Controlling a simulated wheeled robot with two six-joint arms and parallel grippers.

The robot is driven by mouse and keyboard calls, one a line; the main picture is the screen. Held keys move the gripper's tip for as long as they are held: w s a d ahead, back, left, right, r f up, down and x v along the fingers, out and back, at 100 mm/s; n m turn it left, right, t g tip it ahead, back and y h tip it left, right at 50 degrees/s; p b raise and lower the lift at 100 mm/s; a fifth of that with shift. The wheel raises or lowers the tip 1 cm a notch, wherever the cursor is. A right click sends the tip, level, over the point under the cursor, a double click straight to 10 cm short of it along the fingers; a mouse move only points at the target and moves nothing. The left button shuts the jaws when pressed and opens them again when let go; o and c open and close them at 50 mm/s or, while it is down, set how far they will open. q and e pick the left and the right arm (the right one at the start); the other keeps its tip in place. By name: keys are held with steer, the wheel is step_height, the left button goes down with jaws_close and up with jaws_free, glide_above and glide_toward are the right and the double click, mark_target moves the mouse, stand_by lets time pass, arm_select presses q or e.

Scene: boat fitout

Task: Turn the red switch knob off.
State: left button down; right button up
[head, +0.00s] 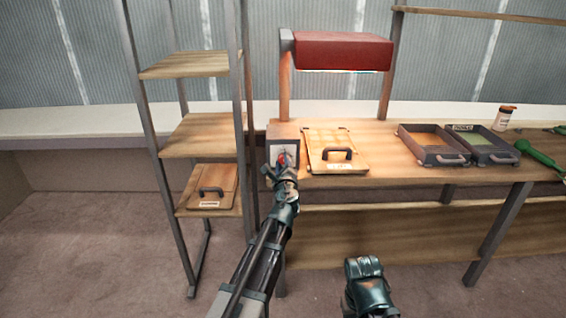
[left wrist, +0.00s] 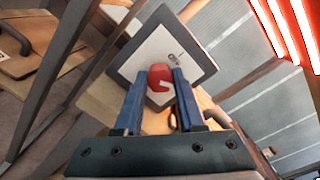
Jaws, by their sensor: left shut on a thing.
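The red switch knob (left wrist: 160,76) sits on a pale switch plate with a dark frame (left wrist: 128,72). In the left wrist view the two blue fingers of my left gripper (left wrist: 155,88) lie on either side of the knob, shut on it. A small dark mark and lettering show on the plate above the knob; I cannot read them surely. In the head view the switch box (head: 283,131) stands at the bench's left end, and my left gripper (head: 283,166) reaches its front, hiding most of the knob. The right gripper's fingers do not show.
A red lamp hood (head: 343,52) hangs above the bench, its underside glowing. A wooden panel with a black handle (head: 335,135) lies right of the box. Two dark trays (head: 434,158), a white bottle (head: 504,119) and a green tool (head: 540,154) are farther right. A shelf rack (head: 200,135) stands close left.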

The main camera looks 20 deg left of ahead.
arm_select(q)
steer(key=n, duration=0.6)
steer(key=shift+a+f, duration=0.1)
steer(key=shift+f, duration=0.05)
steer(key=n, duration=0.5)
steer(key=shift+s+f+n+h, duration=0.1)
steer(key=shift+n+h, duration=0.3)
steer(key=c, duration=0.5)
jaws_free()
steer(key=v, duration=1.3)
steer(key=shift+s+p, duration=0.35)
